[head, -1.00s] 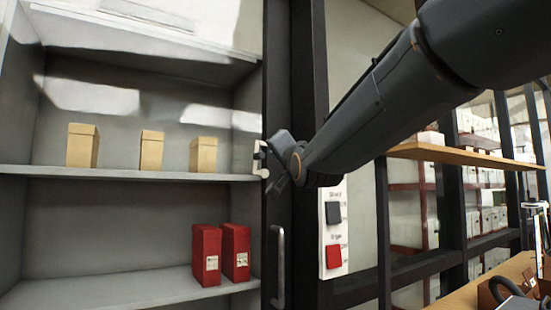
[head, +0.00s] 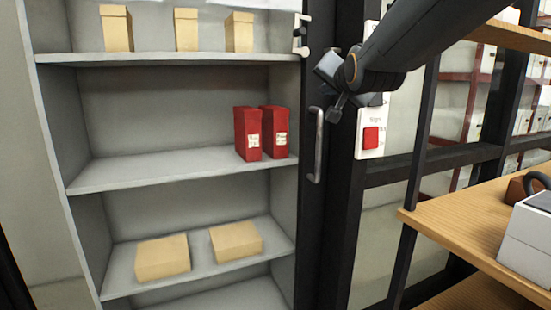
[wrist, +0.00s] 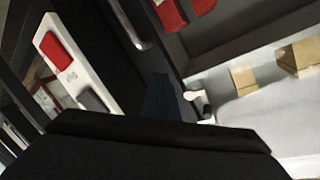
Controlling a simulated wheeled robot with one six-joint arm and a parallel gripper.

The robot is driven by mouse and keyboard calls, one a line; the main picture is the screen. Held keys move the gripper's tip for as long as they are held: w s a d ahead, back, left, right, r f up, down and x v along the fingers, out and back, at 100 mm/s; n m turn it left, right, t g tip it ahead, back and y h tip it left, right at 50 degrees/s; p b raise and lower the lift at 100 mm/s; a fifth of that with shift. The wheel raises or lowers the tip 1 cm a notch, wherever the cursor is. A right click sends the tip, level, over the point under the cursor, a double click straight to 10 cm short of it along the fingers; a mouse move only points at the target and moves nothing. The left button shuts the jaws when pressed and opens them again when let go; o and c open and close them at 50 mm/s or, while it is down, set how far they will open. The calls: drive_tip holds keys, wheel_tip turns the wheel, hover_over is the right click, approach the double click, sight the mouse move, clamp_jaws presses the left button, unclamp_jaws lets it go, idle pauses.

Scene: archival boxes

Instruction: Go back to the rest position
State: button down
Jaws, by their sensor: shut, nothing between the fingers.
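My gripper (head: 337,103) is shut and empty. In the head view it hangs in front of the dark cabinet frame, just right of the metal door handle (head: 318,145). I cannot tell whether it touches the frame. In the wrist view its dark body fills the bottom, and the narrow shut fingers (wrist: 160,100) point towards the dark frame. The white switch panel (head: 369,146) with a red button (head: 371,138) is partly behind my arm. It also shows in the wrist view (wrist: 85,70).
The grey shelf unit (head: 150,58) holds tan upright boxes (head: 187,30), two red binders (head: 247,133) and two flat tan boxes (head: 162,257). A white latch (head: 301,34) is on its right edge. A wooden shelf (head: 470,220) with a white box (head: 528,240) stands at right.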

drive_tip(key=s+d+f+n+g+p, duration=0.1)
drive_tip(key=s+f+g, duration=0.1)
drive_tip(key=s+f, duration=0.35)
drive_tip(key=s+d+f+n+g+h+p, duration=0.1)
drive_tip(key=s+f+g, duration=0.15)
drive_tip(key=f, duration=0.55)
drive_tip(key=s+d+f+n+g+p, duration=0.1)
drive_tip(key=s+f+g, duration=0.2)
drive_tip(key=f, duration=0.4)
drive_tip(key=s+d+f+n+g+p, duration=0.1)
drive_tip(key=s+f+g, duration=0.3)
drive_tip(key=s, duration=0.8)
drive_tip(key=s+d+f+n+g+p, duration=0.1)
drive_tip(key=s+f+g, duration=0.3)
drive_tip(key=s+f, duration=0.5)
drive_tip(key=s+n+p, duration=0.1)
drive_tip(key=s, duration=0.2)
drive_tip(key=shift+d+n+h+p, duration=0.3)
drive_tip(key=shift+p, duration=0.05)
drive_tip(key=shift+f+g, duration=0.1)
drive_tip(key=shift+g, duration=0.15)
